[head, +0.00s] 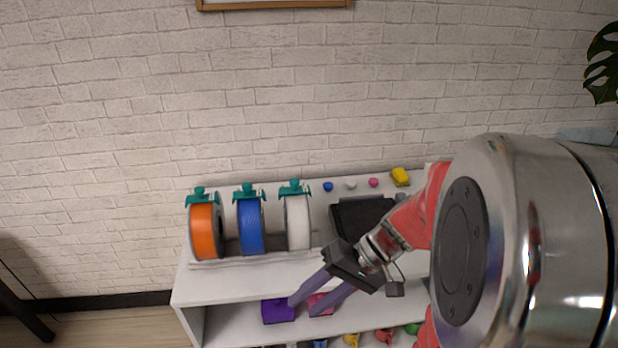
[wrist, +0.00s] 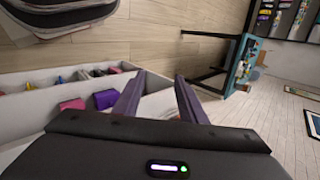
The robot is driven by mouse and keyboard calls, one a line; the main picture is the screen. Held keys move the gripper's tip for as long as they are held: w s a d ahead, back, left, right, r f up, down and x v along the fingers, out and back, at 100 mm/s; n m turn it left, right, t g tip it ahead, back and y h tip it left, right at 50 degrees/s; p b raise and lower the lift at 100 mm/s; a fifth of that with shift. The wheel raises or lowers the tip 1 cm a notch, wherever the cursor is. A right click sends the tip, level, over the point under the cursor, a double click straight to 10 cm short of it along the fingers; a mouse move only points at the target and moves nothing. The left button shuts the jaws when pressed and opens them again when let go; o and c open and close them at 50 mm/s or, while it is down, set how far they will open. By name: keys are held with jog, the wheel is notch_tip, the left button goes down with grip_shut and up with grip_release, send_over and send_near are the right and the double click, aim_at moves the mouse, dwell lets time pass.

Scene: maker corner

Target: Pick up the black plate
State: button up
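A black, flat, square-looking thing (head: 358,214), which looks like the black plate, lies on the top of the white shelf unit, right of the white spool. My arm covers its right and lower parts in the head view. I do not make it out in the wrist view. My gripper (head: 302,307) is below and to the left of it in the head view, in front of the shelf unit. Its two purple fingers are spread apart with nothing visible between them; they also show apart in the wrist view (wrist: 156,84).
Orange (head: 205,232), blue (head: 250,228) and white (head: 298,222) spools stand in a row on the shelf unit (head: 230,275). Purple (head: 278,312) and pink (head: 322,300) boxes sit on the lower shelf.

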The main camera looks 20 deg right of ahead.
jog(key=w+d+f+m+t, duration=0.2)
jog(key=d+f+m+t, duration=0.3)
jog(key=d, duration=0.5)
jog(key=w+d+f+m+t, duration=0.2)
jog(key=w+d+m+t, duration=0.15)
jog(key=d+t, duration=0.55)
jog(key=s+d+f+m+t+h, duration=0.2)
jog(key=s+d+f+m+h, duration=0.2)
jog(key=d, duration=0.6)
jog(key=h, duration=0.2)
jog(key=shift+s+f+h, duration=0.25)
jog(key=shift+f+h, duration=0.05)
jog(key=shift+f, duration=0.05)
jog(key=shift+w, duration=0.1)
jog(key=shift+w+a, duration=0.2)
jog(key=shift+w, duration=1.9)
jog(key=shift+w+a, duration=0.2)
jog(key=shift+w, duration=1.9)
jog(key=shift+w+a+r, duration=0.1)
jog(key=shift+w+a, duration=0.1)
jog(key=shift+w, duration=1.1)
jog(key=shift+w+a, duration=0.2)
jog(key=shift+w, duration=1.1)
